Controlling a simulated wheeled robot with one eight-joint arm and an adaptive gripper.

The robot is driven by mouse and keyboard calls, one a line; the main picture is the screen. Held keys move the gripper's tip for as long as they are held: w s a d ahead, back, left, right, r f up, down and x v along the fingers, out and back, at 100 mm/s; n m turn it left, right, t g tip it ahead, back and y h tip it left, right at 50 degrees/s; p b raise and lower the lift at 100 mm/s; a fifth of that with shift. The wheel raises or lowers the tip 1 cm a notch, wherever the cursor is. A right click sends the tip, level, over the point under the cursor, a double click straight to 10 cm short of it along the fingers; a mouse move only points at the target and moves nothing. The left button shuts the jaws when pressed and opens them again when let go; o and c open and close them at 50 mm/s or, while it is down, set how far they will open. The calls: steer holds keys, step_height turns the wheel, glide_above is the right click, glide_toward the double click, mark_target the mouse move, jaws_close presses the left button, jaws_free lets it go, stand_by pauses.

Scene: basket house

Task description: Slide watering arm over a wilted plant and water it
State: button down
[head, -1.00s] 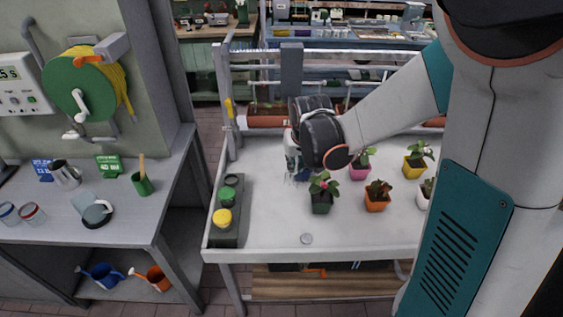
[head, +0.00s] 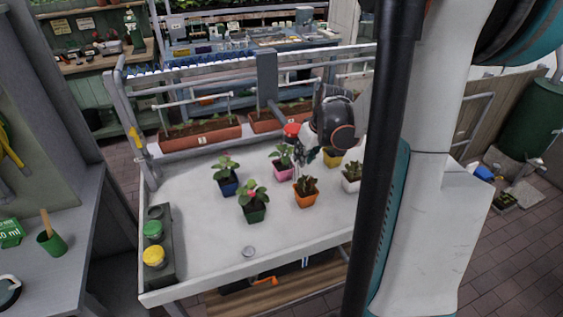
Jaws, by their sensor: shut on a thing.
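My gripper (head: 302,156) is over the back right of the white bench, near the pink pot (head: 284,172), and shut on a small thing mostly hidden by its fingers. A red piece (head: 292,130) shows at its left side; I cannot tell whether it belongs to the watering arm. A grey upright block (head: 266,75) sits on the rail behind the bench. The plant in the orange pot (head: 305,196) has dark, brownish leaves and looks the most wilted. Plants in a blue pot (head: 229,187) and a green pot (head: 256,214) look fresh.
A white pot (head: 351,185) and a yellow pot (head: 332,160) stand at the right, partly hidden. Green (head: 153,230) and yellow (head: 154,255) lidded jars stand in a grey rack at the left edge. The front left is clear.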

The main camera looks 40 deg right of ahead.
steer(key=shift+s+d, duration=0.3)
steer(key=shift+d, duration=0.65)
steer(key=shift+s+d, duration=0.3)
steer(key=shift+d, duration=0.6)
steer(key=shift+s+d, duration=0.3)
steer(key=shift+d, duration=0.65)
steer(key=c, duration=1.6)
jaws_free()
steer(key=v, duration=1.2)
steer(key=shift+a, duration=0.1)
